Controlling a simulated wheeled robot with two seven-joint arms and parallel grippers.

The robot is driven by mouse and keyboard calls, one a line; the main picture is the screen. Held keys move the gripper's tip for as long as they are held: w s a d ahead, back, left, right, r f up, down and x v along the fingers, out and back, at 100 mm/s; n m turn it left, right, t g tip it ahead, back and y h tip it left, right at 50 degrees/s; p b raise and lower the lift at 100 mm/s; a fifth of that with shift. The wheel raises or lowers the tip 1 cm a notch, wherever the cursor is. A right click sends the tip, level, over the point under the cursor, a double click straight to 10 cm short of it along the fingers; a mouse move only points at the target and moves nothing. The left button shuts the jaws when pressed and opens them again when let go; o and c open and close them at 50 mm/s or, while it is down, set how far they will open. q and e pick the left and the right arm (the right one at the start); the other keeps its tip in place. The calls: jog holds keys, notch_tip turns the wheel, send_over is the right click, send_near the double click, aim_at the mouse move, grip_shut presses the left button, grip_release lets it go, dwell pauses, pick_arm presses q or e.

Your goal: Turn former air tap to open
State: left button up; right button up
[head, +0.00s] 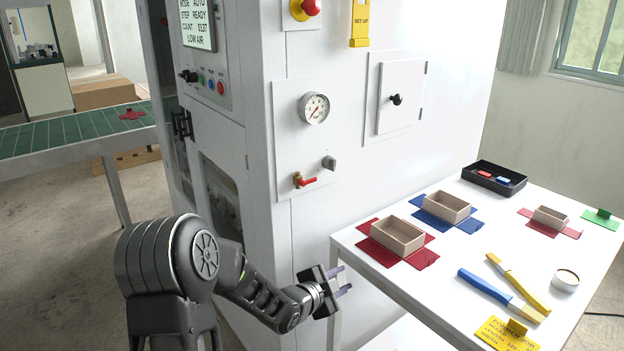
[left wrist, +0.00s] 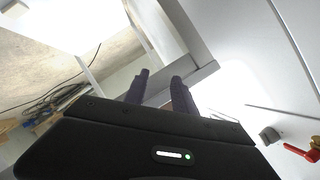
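The air tap (head: 305,181) has a red lever and a brass body. It sits low on the white panel of the former, below the pressure gauge (head: 314,108), and its lever lies roughly level, pointing right. The red tap lever also shows at the right edge of the left wrist view (left wrist: 303,152). My left gripper (head: 342,281) is below and to the right of the tap, apart from it, near the table's left leg. Its two fingers (left wrist: 160,88) stand apart with nothing between them. My right gripper is not in view.
A grey knob (head: 329,163) is just right of the tap. The white table (head: 480,250) at right holds box trays, coloured blanks and tools; its left edge is close to my left gripper. The screen (head: 198,22) reads LOW AIR. A green conveyor (head: 70,130) stands at left.

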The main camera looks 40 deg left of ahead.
pick_arm(q)
jog(key=a+r+m+t+y, duration=0.1)
jog(key=a+r+m+t, duration=0.15)
jog(key=a+r, duration=0.55)
jog(key=m+t, duration=0.2)
jog(key=m, duration=0.3)
send_near(310, 182)
jog(key=w, duration=0.3)
jog(key=shift+r+y+p, duration=0.1)
jog(key=shift+y+p, duration=0.3)
jog(key=shift+w, duration=0.15)
jog(key=w, duration=0.2)
jog(key=w+p, duration=0.1)
jog(key=w, duration=0.2)
jog(key=w+p, duration=0.1)
jog(key=w, duration=0.1)
jog(key=shift+w+a, duration=0.3)
jog(key=shift+w, duration=0.05)
jog(key=shift+c, duration=0.5)
grip_shut()
